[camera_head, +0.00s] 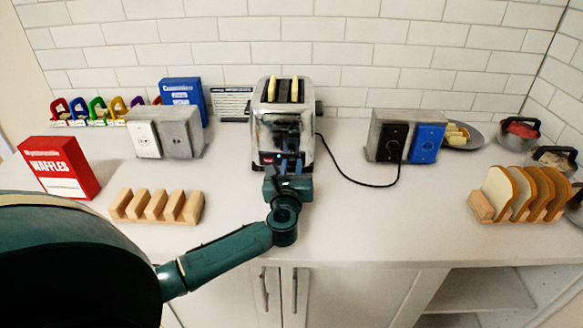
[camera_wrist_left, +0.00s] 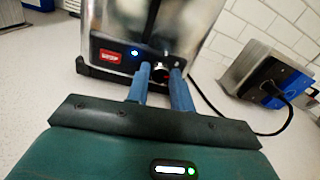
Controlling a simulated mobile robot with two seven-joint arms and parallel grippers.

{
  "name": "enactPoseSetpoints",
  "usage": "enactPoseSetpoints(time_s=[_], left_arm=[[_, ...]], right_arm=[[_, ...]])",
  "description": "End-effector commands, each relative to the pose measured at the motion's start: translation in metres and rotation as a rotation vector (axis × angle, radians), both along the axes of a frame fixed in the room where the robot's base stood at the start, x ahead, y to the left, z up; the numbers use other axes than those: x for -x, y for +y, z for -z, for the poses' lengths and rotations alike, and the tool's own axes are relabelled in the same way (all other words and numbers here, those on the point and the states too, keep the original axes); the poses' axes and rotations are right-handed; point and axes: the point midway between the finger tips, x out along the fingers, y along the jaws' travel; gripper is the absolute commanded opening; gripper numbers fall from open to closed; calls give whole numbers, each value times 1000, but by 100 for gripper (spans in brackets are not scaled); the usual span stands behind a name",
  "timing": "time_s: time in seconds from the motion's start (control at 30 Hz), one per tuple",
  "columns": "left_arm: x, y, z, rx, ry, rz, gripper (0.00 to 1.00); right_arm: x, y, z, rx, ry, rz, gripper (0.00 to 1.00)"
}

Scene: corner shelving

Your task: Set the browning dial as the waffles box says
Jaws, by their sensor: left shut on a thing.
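The chrome toaster (camera_head: 278,135) stands against the back wall, with two pale pieces upright in its slots. My left gripper (camera_head: 287,178) is at the toaster's lower front. In the left wrist view, its blue fingers (camera_wrist_left: 161,76) are closed on the browning dial (camera_wrist_left: 160,66), which is mostly hidden between them. A red label (camera_wrist_left: 109,56) and a small lit blue light (camera_wrist_left: 135,53) show left of the dial. The dial's setting cannot be read. The red waffles box (camera_head: 62,167) stands at the left; its small print is too small to read. My right gripper is not in view.
An empty wooden rack (camera_head: 157,207) is left of my forearm; another rack (camera_head: 481,206) at the right holds bread slices. A blue box (camera_head: 183,97) and grey outlet boxes (camera_head: 181,136) stand behind. A black cord (camera_head: 350,180) runs right from the toaster to another outlet box.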

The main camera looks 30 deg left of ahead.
Motion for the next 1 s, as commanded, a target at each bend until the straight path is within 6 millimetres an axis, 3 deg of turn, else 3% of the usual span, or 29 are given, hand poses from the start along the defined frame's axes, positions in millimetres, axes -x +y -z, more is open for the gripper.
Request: enactPoseSetpoints(time_s=[0.37, 1.0], left_arm=[[1, -1, -2, -138, 93, -3, 0], [-1, -2, 0, -651, 403, 0, 0]], right_arm=[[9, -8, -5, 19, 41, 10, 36], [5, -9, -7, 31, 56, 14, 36]])
